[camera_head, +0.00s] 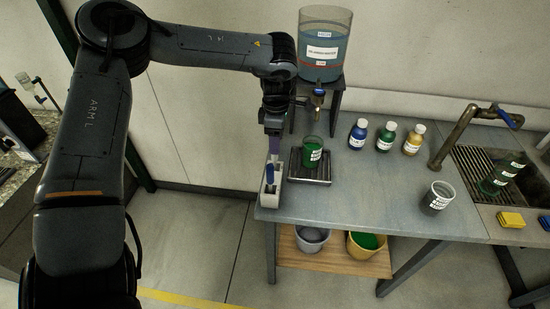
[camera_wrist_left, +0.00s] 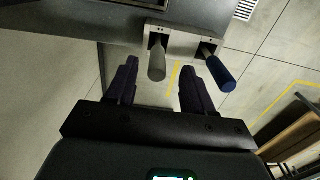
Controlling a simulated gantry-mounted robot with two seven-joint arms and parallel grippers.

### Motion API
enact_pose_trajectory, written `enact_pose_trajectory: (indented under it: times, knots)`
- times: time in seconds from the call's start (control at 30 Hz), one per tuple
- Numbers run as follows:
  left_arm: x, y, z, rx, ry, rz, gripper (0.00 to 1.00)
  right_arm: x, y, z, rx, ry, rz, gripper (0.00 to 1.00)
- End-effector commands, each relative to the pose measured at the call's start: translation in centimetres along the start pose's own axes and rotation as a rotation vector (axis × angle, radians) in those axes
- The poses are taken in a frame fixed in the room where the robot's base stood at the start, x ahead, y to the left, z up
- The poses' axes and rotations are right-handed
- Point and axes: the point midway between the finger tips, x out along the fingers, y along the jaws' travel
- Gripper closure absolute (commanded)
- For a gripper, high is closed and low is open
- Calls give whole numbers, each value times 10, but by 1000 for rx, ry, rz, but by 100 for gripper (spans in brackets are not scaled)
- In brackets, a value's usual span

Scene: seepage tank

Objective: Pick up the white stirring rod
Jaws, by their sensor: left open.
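In the head view the holder (camera_head: 268,198) sits at the table's left end, with the blue handle (camera_head: 269,174) showing; the white rod is hard to make out there. My left gripper (camera_head: 273,150) is above the holder, pointing down. In the left wrist view its open fingers (camera_wrist_left: 160,68) appear on either side of the white rod, with the blue rod outside them. Contact cannot be told. My right gripper is out of view.
A black drip tray (camera_head: 310,178) with a green-filled beaker (camera_head: 312,152) stands just right of the holder. A water tank (camera_head: 324,45) on a stand is behind. Several bottles (camera_head: 386,137), a labelled cup (camera_head: 437,198) and a sink are further right. The table's (camera_head: 350,205) front middle is clear.

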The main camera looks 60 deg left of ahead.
Motion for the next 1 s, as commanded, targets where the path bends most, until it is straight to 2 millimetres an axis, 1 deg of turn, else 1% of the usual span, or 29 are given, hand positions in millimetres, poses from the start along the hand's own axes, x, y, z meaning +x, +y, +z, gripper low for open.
enact_pose_trajectory:
  times: [0.03, 0.27, 0.5, 0.6, 0.73, 0.93, 0.97, 1.0]
  knots:
    - [9, 0, 0, 0, 0, -3, 48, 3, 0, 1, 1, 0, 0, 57]
    - [24, 0, -1, 0, 0, -2, 48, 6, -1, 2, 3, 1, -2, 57]
    - [55, 2, -4, -1, -1, -3, 48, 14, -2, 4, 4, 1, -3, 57]
    - [64, 2, -4, 0, 0, -2, 48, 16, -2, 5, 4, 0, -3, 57]
    - [68, 2, -3, 0, 0, -1, 48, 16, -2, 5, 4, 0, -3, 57]
    - [68, 2, -3, 0, -1, -1, 48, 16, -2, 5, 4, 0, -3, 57]
    - [68, 2, -3, 0, -1, -1, 51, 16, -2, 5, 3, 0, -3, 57]
    - [68, 2, -3, 0, -1, -1, 57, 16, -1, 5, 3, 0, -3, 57]
